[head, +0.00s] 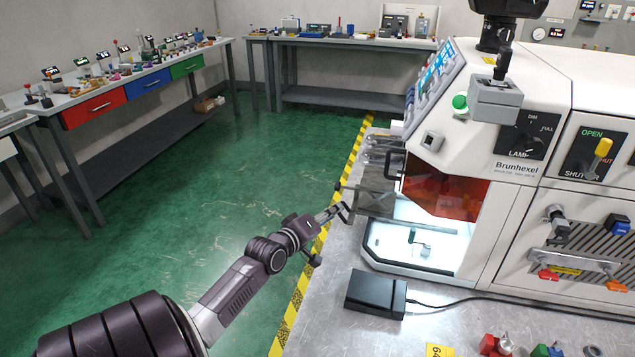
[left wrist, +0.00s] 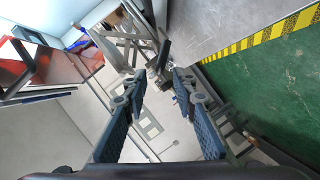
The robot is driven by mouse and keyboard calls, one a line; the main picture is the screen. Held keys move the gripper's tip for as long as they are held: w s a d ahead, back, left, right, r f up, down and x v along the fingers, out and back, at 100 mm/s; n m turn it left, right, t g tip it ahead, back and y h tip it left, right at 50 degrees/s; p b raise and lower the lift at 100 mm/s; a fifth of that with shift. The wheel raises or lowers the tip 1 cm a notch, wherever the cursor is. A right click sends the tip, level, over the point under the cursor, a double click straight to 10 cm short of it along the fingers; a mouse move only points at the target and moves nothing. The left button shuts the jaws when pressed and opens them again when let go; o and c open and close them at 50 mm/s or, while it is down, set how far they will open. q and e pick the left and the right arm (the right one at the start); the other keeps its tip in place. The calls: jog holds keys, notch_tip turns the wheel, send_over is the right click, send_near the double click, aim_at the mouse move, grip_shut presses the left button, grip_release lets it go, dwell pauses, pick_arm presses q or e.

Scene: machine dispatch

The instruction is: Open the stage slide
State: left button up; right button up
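The white machine (head: 515,168) has an orange window (head: 445,190) above a lit chamber, where a small green-topped handle (head: 412,236) shows. A grey plate-like part (head: 372,201) juts from its left side, with a dark knob (head: 337,187) at its outer end; I cannot tell whether this is the stage slide. My left gripper (head: 341,212) is just left of this part. In the left wrist view its fingers (left wrist: 158,84) are apart, with a dark upright handle (left wrist: 163,54) just beyond and between the tips. Contact cannot be made out. My right gripper is not in view.
A black box (head: 376,293) with a cable lies on the metal bench in front of the machine. Green floor (head: 210,180) is clear to the left, up to the workbenches.

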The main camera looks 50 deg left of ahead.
pick_arm(q)
jog(key=v, duration=0.8)
jog(key=shift+s, duration=0.3)
